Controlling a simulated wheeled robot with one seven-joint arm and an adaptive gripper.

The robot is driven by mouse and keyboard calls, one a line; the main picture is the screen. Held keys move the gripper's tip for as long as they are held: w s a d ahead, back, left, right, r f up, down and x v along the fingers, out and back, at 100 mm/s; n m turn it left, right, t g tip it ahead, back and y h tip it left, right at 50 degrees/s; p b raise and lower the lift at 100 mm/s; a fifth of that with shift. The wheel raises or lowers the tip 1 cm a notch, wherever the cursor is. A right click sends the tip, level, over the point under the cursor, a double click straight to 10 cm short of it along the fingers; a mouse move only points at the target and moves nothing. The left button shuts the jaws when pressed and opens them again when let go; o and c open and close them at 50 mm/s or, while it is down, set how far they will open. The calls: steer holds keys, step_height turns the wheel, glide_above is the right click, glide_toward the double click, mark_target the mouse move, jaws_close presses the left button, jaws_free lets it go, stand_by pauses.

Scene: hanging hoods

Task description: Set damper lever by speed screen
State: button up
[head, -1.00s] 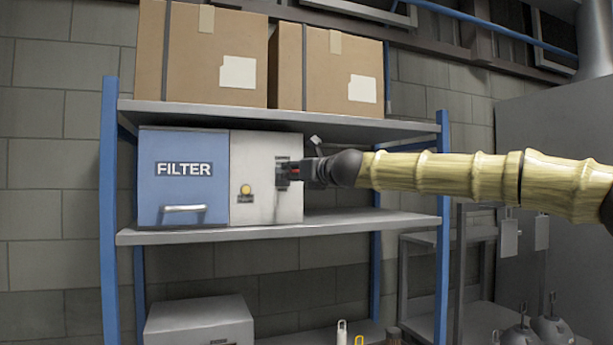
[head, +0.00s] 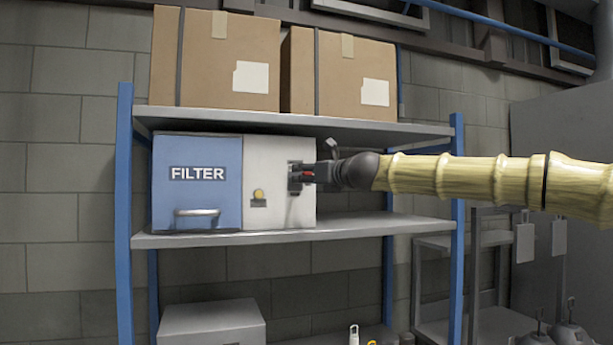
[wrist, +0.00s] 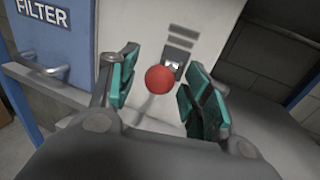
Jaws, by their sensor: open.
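In the wrist view, the damper lever's red round knob (wrist: 159,80) stands out in front of a small slotted plate (wrist: 180,56) on the pale panel. My gripper (wrist: 160,92) is open, its teal-padded fingers on either side of the red knob with gaps showing. In the head view my gripper (head: 306,175) is at the panel's right part and hides much of the lever. No speed screen is readable.
A yellow round button (head: 258,194) sits on the pale panel. Cardboard boxes (head: 215,60) stand on the shelf above. The blue post (head: 456,220) stands right of the box. The shelf (head: 370,226) right of the box is clear.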

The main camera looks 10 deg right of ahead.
steer(key=v, duration=1.1)
steer(key=shift+s+d+f, duration=0.1)
